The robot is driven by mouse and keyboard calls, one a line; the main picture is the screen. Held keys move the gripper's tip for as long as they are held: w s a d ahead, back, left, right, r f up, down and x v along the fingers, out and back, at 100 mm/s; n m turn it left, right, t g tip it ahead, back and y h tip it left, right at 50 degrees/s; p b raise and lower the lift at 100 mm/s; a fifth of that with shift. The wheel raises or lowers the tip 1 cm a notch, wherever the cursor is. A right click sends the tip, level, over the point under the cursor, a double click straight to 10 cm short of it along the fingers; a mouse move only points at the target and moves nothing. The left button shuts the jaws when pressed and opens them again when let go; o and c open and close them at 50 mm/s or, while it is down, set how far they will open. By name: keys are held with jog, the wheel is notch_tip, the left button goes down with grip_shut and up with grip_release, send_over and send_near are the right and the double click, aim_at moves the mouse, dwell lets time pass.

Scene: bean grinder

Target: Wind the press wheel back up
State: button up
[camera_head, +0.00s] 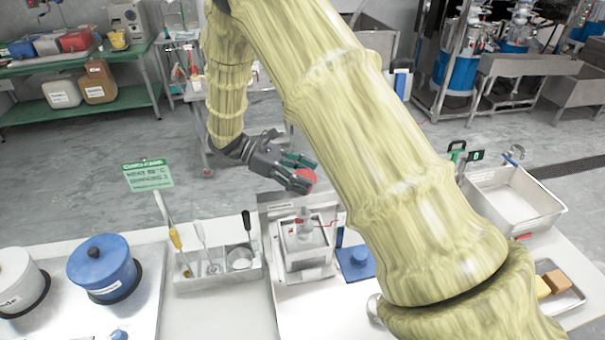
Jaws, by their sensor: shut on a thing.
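My gripper (307,172) reaches in from the upper left, above the back of the bench. It is shut on a red round part, which looks like the press wheel (305,178); the fingers hide much of it. Below it stands a small press (304,259), a pale box-like frame with a clear upright cylinder and a red lever at its right. The grey back panel behind the press is partly visible. Any link between the wheel and the press is too small to make out.
My arm covers the centre and right of the bench. Left of the press is a steel tray (217,281) with tools, then a blue lidded canister (101,266) and a white one (18,280).

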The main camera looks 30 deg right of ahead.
jog(key=shift+n+t+h, duration=1.2)
jog(key=shift+n+t, duration=1)
jog(key=shift+t, duration=0.1)
jog(key=o, duration=1)
jog(key=shift+d, duration=0.1)
